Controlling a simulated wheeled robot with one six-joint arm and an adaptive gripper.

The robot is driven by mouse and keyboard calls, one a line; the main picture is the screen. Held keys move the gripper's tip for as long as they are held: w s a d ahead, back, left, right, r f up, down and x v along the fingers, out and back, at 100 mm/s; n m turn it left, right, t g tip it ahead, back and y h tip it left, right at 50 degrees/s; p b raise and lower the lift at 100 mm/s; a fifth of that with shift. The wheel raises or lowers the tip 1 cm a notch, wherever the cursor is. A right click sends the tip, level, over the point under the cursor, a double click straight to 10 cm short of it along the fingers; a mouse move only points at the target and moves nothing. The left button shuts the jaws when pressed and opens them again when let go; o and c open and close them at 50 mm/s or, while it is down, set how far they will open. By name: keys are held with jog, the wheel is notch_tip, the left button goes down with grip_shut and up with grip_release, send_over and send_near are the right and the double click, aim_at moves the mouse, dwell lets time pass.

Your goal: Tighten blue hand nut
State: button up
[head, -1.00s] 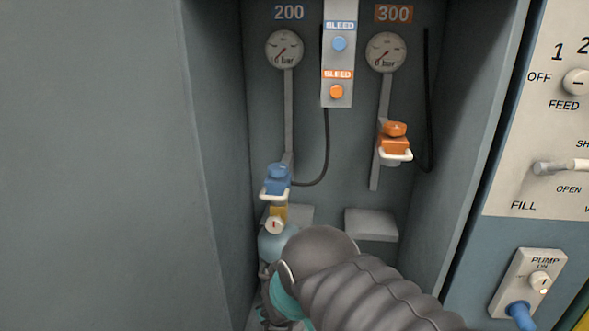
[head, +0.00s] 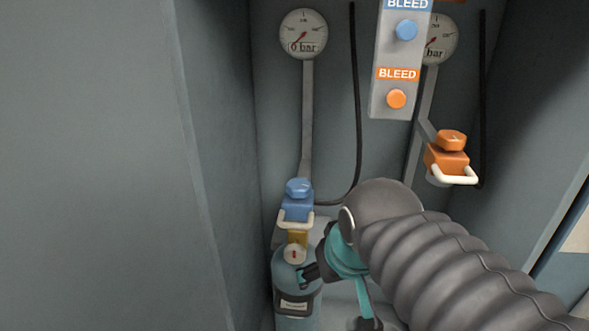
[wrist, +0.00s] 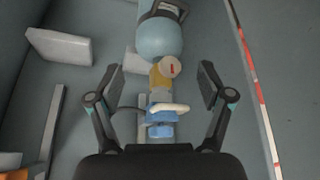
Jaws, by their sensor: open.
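The blue hand nut (head: 298,188) sits on top of a blue connector body (head: 296,209) with a white loop handle. Below them are a brass valve (head: 297,238) with a round white knob and a light-blue cylinder (head: 280,270). In the wrist view the blue nut (wrist: 160,132) lies low between the finger bases, with the brass valve (wrist: 158,78) between the fingertips. My gripper (head: 336,300) is open and empty. In the head view it is low, right of the cylinder's upper part. In the wrist view my gripper (wrist: 160,82) straddles the valve, with gaps on both sides.
The cabinet's left wall (head: 226,150) stands close beside the cylinder. An orange connector (head: 447,155) with a white handle hangs at the right. A bleed panel (head: 386,75) and a gauge (head: 303,34) are above. A dark hose (head: 357,110) runs down to the blue connector.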

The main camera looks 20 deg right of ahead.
jog(key=w+r+g, duration=0.2)
jog(key=w+r, duration=0.8)
jog(key=r, duration=0.1)
jog(key=g+b, duration=0.2)
jog(key=g, duration=0.1)
send_near(299, 184)
jog(key=shift+n, duration=0.3)
notch_tip(299, 184, down, 9)
jog(key=b, duration=0.3)
jog(key=shift+w, duration=0.15)
jog(key=c, duration=1.2)
